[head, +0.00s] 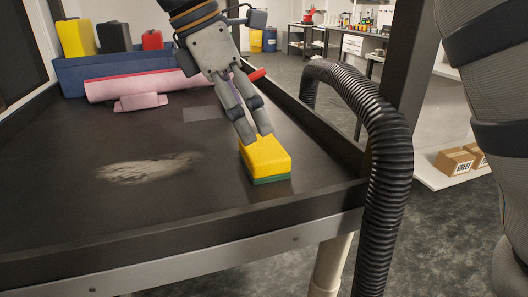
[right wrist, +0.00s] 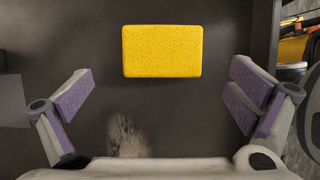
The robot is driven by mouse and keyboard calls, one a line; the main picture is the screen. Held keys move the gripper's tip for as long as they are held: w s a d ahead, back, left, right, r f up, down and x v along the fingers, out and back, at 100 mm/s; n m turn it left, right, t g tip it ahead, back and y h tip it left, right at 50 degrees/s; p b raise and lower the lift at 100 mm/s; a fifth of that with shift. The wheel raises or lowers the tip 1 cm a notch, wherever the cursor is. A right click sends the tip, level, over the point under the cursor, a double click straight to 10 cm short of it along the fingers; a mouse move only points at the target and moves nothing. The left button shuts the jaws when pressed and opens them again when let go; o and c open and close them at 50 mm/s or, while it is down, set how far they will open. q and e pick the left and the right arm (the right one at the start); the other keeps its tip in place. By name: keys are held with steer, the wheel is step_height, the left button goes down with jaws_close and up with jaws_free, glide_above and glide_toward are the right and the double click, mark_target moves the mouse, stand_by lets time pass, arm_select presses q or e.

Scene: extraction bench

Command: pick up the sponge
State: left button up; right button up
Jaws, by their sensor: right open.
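A yellow sponge (head: 265,157) with a green bottom layer lies flat on the dark tray bench (head: 75,205), near its right front corner. My right gripper (head: 254,138) reaches down from the top, its fingertips overlapping the sponge's far edge in the head view. In the right wrist view the gripper (right wrist: 163,92) is open with purple pads wide apart. The sponge (right wrist: 162,51) shows there in the upper middle, within the width between the fingers and clear of both. Nothing is held. My left gripper is not in view.
A pale dusty smudge (head: 148,168) marks the bench left of the sponge. A pink roll (head: 155,85) and a blue crate (head: 70,75) with canisters stand at the back left. A raised rim edges the bench. A black ribbed hose (head: 388,165) arches over the right side.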

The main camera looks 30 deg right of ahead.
mark_target(263, 146)
steer(key=x, duration=0.7)
steer(key=shift+s+d+r, duration=0.1)
steer(key=shift+s+d, duration=0.05)
steer(key=c, duration=1)
